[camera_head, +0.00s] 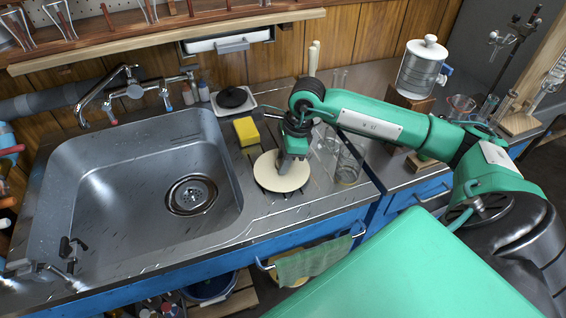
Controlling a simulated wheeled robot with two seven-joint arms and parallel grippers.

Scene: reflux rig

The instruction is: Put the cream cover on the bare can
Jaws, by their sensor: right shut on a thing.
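The cream cover (270,180), a pale round disc, lies level over the ribbed drainboard to the right of the sink. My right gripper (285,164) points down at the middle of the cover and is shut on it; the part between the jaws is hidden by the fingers. I cannot tell whether the cover touches the drainboard. An uncovered clear glass cylinder (348,166) stands just right of it; I cannot make out for sure which vessel is the bare can.
The steel sink (110,190) is at the left, with a tap (105,95) behind it. A yellow sponge (246,131) and a black round object (233,98) lie behind the cover. A white-lidded jar (422,68) and glassware stand at the right back.

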